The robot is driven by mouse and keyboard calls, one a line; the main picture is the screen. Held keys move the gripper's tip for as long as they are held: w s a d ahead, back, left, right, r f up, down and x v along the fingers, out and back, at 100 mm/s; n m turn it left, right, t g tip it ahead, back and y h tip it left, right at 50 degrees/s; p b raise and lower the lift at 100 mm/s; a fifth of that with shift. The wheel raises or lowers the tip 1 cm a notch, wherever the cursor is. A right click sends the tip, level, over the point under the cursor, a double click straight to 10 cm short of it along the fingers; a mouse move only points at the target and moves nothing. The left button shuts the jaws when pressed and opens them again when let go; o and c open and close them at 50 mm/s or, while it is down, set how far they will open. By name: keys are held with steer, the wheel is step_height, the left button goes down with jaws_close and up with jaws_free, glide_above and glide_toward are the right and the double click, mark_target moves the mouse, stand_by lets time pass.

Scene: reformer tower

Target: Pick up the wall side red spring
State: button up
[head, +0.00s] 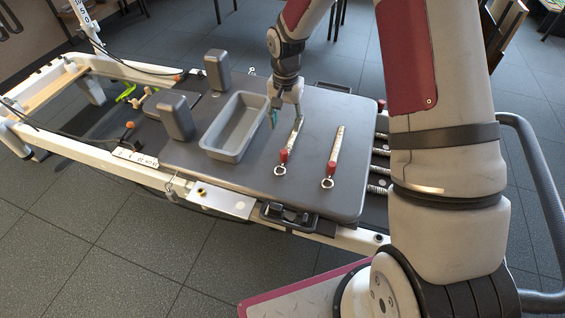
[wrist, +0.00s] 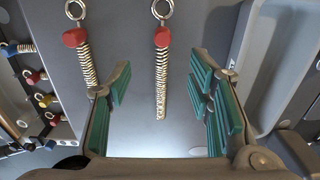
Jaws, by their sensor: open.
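Two red-capped springs with end rings lie side by side on the grey carriage (head: 310,185). In the head view the left red spring (head: 284,157) is closer to the dark wall at upper left, and the right red spring (head: 333,158) is apart from it. My gripper (head: 284,112) is open and empty over the far end of the left spring, partly hiding it. In the wrist view that spring (wrist: 161,75) lies between the green finger pads, its red cap and ring beyond the fingertips. The other spring (wrist: 86,60) lies outside the left finger, partly hidden by it.
A grey tray (head: 213,151) stands left of the springs, with upright grey blocks (head: 175,115) beyond it. It borders the right finger in the wrist view (wrist: 243,45). Mounted springs with coloured ends (wrist: 33,77) sit past the carriage edge.

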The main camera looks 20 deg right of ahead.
steer(key=b, duration=0.3)
glide_toward(284, 152)
step_height(284, 152, down, 6)
steer(key=shift+d+r, duration=0.1)
steer(key=shift+r, duration=0.15)
steer(key=shift+f+b, duration=1.05)
steer(key=shift+f, duration=1.6)
steer(key=shift+c, duration=0.2)
steer(key=shift+r, duration=0.1)
jaws_close()
